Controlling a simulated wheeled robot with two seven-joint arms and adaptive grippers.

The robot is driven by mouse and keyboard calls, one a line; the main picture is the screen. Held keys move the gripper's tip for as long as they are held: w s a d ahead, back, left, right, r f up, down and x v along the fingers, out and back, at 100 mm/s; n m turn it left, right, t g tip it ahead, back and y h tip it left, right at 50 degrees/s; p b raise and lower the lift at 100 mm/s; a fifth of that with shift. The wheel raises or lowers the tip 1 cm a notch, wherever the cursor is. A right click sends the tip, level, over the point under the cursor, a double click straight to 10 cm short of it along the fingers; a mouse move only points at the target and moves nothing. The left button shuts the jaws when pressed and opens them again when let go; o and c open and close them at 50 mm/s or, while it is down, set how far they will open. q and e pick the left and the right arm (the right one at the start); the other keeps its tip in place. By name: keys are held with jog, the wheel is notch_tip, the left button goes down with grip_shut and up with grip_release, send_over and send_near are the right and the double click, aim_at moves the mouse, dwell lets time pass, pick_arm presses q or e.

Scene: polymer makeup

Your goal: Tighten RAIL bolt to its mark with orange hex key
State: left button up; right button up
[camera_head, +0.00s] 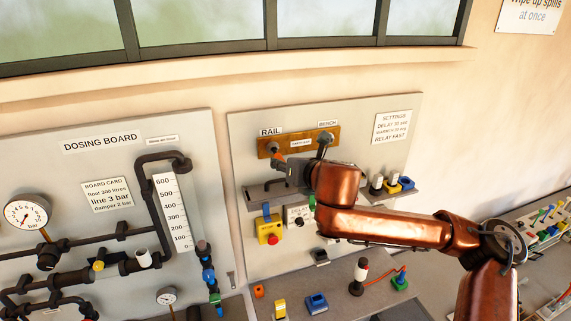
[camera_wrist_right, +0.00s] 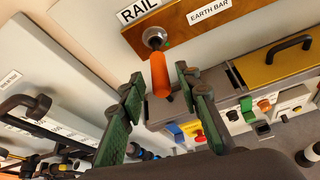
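The RAIL bolt (camera_wrist_right: 154,38) is a round metal head at the left end of the brass earth bar, under the RAIL label. It also shows in the head view (camera_head: 272,146). A small green spot (camera_wrist_right: 167,44), possibly its mark, lies at its lower right edge. The orange hex key (camera_wrist_right: 159,75) sits at the bolt and its orange handle hangs down, slightly tilted; it is small in the head view (camera_head: 280,158). My right gripper (camera_wrist_right: 160,76) is open, with green-padded fingers on either side of the handle and visible gaps. My left gripper is out of view.
The brass earth bar (camera_head: 313,136) also carries the BENCH bolt (camera_head: 325,137) at its right end. A grey shelf (camera_head: 255,190) runs below, partly hidden by my right arm. The dosing board (camera_head: 100,180) with black pipes stands to the left.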

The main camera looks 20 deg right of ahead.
grip_shut()
jog(key=shift+p, duration=0.45)
dwell(0.9)
